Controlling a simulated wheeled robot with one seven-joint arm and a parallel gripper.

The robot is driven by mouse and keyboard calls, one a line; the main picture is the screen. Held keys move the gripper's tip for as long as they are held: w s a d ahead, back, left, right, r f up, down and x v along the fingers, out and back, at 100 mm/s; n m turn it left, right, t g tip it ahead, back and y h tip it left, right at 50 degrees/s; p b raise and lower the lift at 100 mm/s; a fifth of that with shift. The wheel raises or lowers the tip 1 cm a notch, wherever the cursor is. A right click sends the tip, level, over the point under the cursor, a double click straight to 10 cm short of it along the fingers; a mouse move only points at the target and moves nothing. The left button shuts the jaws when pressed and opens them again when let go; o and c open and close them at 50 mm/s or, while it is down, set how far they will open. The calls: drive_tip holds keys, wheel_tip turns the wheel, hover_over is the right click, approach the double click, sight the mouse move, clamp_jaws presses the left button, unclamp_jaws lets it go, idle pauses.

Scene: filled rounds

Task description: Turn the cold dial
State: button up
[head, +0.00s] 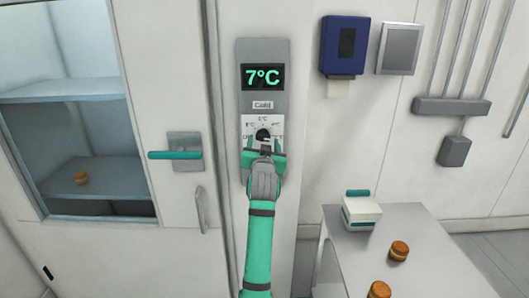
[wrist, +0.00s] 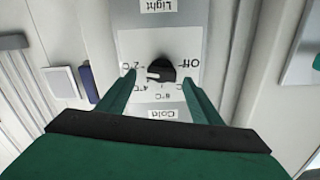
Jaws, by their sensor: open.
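The cold dial is a black round knob (head: 263,134) on a white scale plate, below a "Cold" label on a grey wall panel (head: 283,65). In the wrist view the knob (wrist: 163,70) appears upside down, with a light pointer mark towards the left, near the 2°C and 4°C marks. "Off" stands on its right in that view. My gripper (head: 264,148) is open in front of the dial. In the wrist view its two green fingers (wrist: 160,78) stand on either side of the knob, apart from it. The display (head: 263,77) reads 7°C.
A glass-fronted cabinet with a green handle (head: 175,155) stands left. Right of the panel hang a blue dispenser (head: 344,32) and a grey box (head: 400,48). A table (head: 410,240) at lower right holds a white box (head: 361,213) and orange-brown jars (head: 399,250).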

drive_tip(key=s, duration=0.8)
drive_tip(key=shift+f, duration=0.1)
